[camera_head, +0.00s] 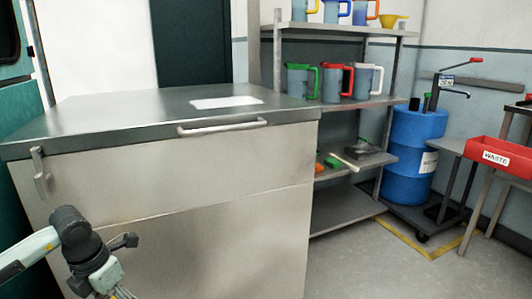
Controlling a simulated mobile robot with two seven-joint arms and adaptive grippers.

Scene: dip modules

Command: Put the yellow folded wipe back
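I see no yellow folded wipe in the head view. My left arm comes in at the lower left, in front of the large steel cabinet (180,180). The fingers of my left gripper are not visible; the arm runs out of the bottom edge. My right arm and gripper do not show.
The cabinet's flat top (130,110) bears a white sheet-like patch (226,102). Behind it, a shelf rack (345,205) holds jugs and a yellow funnel (393,21). A blue drum (408,150) and a red WASTE bin (505,157) stand right. Floor (390,265) is clear at front right.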

